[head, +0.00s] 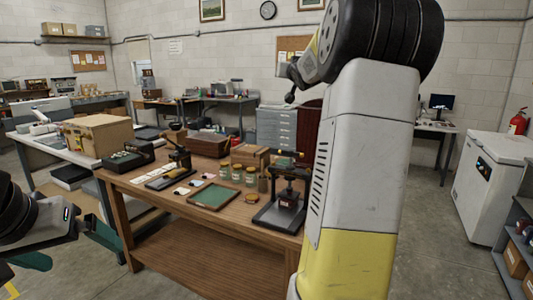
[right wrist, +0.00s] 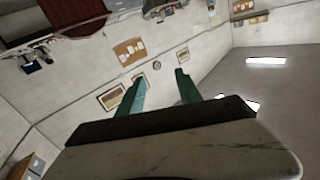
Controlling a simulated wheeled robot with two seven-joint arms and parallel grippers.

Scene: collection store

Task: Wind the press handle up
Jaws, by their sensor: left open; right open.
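A small black press (head: 287,196) stands upright on a dark base at the near right part of the wooden table (head: 140,192). A bar lies across its top, but I cannot make out the handle's exact position. My right arm rises just right of it and may hide part of it. My left gripper (head: 82,252) is at the lower left in the head view, open and empty, well apart from the press.
A green-topped tray (head: 212,195), several jars (head: 237,173) and a second black device with an upright lever (head: 181,156) share the table. A white chest freezer (head: 498,180) stands at right. Floor in front is clear.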

